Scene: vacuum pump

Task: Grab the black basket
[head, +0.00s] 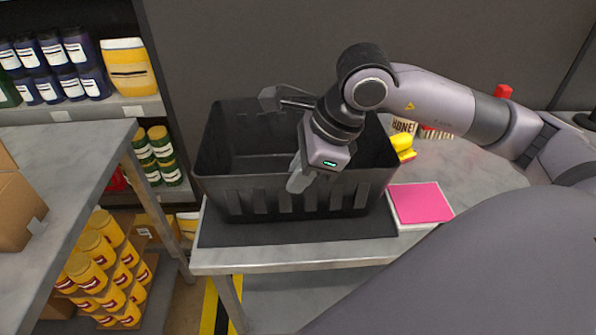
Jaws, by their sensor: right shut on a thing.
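The black basket (235,200) is an open-topped, slotted bin. It stands upright on a dark mat (300,230) on the grey table in the middle of the head view. My right gripper (299,182) reaches down to the basket's near wall and is shut on its near rim, around the middle. The visible part of the basket's inside looks empty. My left gripper is not in view.
A pink pad (420,203) lies right of the basket. Yellow items (403,145) and a honey container (402,126) stand behind it to the right. A grey table (75,165) with a cardboard box (14,205) is at the left, with stocked shelves behind.

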